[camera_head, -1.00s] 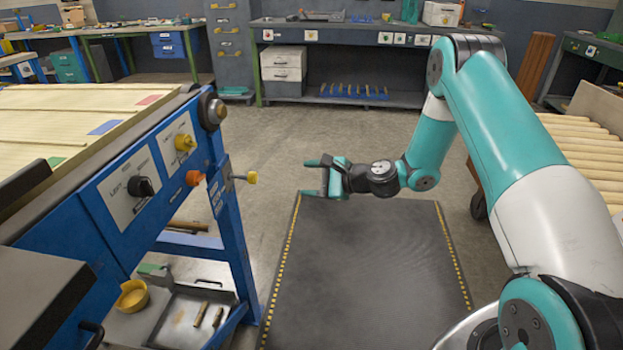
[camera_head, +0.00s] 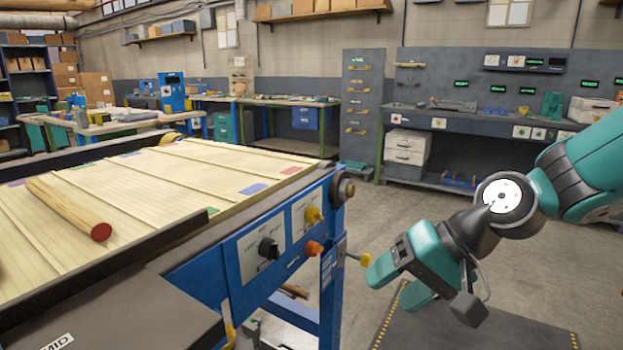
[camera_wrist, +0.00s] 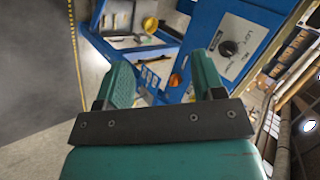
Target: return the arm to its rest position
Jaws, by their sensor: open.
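My gripper (camera_head: 392,284) is teal with dark joints and hangs in the aisle just right of the blue machine's control panel (camera_head: 285,236). In the wrist view its two fingers (camera_wrist: 163,90) are apart with nothing between them. Beyond them the wrist view shows the panel's black knob (camera_wrist: 228,48) and an orange button (camera_wrist: 175,80). In the head view a yellow knob on a short stem (camera_head: 365,260) sits close beside the gripper; I cannot tell whether they touch.
A turned wood piece with a red end (camera_head: 68,208) lies on the slatted machine bed (camera_head: 170,180). A grey workbench (camera_head: 480,120) and drawer cabinet (camera_head: 364,100) stand at the back. Grey floor (camera_head: 400,205) between is clear. A dark mat (camera_head: 470,325) lies below my arm.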

